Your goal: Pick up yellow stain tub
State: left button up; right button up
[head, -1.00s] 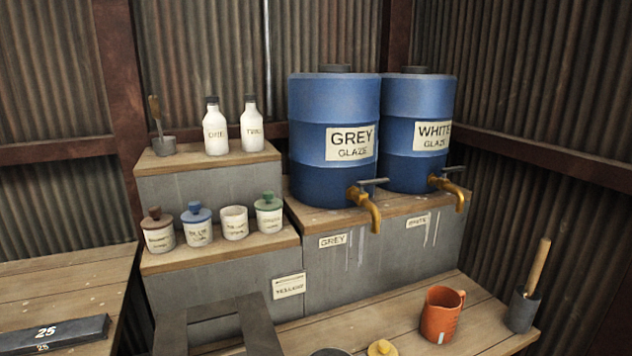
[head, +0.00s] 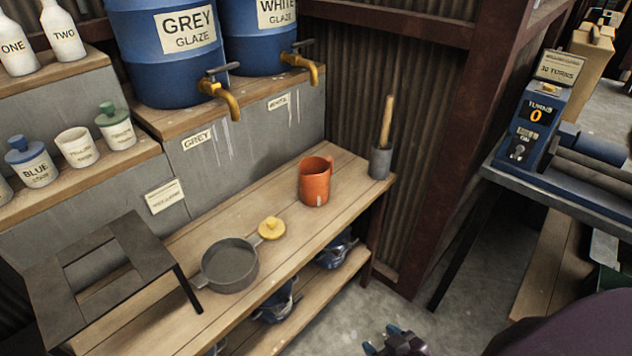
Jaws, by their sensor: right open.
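On the lower shelf step, a white tub without a lid (head: 78,147) stands upright between the blue-lidded and green-lidded tubs. Its label is too small to read surely; it looks like the yellow stain tub. A yellow lid with a knob (head: 271,228) lies apart from it on the bench, beside the grey pan. My right gripper (head: 395,342) shows only at the bottom edge, open, over the floor in front of the bench and far from the tub. My left gripper is out of view.
The blue-lidded tub (head: 31,163) and green-lidded tub (head: 116,126) flank the open tub closely. A dark stand (head: 100,268), grey pan (head: 230,264) and orange jug (head: 315,181) are on the bench (head: 345,185). A blue machine (head: 535,120) stands at right.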

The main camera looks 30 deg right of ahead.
aim_at(78, 147)
jog(key=l+u, duration=0.2)
jog(key=l, duration=1.75)
jog(key=i, duration=0.05)
